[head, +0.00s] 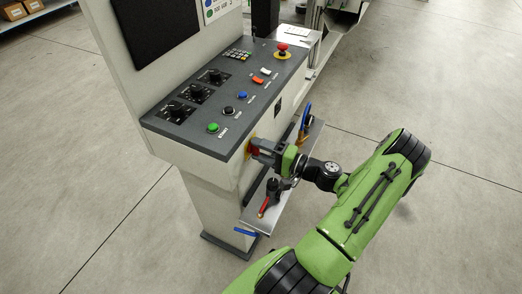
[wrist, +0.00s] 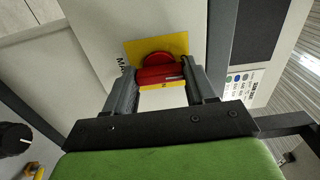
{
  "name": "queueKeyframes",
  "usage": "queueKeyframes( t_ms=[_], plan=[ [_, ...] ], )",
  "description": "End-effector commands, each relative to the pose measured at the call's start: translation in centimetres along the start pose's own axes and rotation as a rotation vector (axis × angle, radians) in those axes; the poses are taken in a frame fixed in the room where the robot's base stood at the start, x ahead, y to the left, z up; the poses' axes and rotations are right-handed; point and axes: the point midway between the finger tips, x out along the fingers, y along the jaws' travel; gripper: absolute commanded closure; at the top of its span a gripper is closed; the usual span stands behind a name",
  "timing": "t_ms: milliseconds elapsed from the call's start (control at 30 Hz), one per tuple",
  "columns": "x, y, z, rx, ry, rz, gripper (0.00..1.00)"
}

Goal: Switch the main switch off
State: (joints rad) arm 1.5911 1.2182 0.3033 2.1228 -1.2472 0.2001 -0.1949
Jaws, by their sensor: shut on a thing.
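The main switch is a red rotary knob (wrist: 158,58) on a yellow plate (wrist: 178,42), set in the side face of the light control cabinet. In the wrist view its grip bar lies crosswise between my fingers. In the head view only a little red and the yellow plate (head: 247,149) show beside my fingers. My gripper (wrist: 162,73) is shut on the knob, one finger on each side; it also shows at the cabinet side in the head view (head: 256,148). The lettering on the plate is mostly hidden.
The sloped console (head: 225,105) above carries a green button (head: 213,127), several knobs and a red emergency stop (head: 282,47). Just below my gripper a metal shelf (head: 268,212) holds tools, including red-handled pliers (head: 265,205). The floor to the right is open.

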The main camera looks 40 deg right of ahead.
Motion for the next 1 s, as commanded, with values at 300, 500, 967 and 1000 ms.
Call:
queueKeyframes(
  t_ms=[300, 500, 967, 1000],
  plan=[
    [0.0, 0.1, 0.0, -0.001, -0.001, 0.005, 0.29],
    [0.0, 0.1, 0.0, 0.0, 0.0, 0.003, 0.19],
    [-6.9, -0.1, -0.2, -0.001, 0.008, 0.003, 0.19],
    [-8.1, -0.1, -0.1, 0.0, 0.007, 0.004, 0.19]
  ],
)
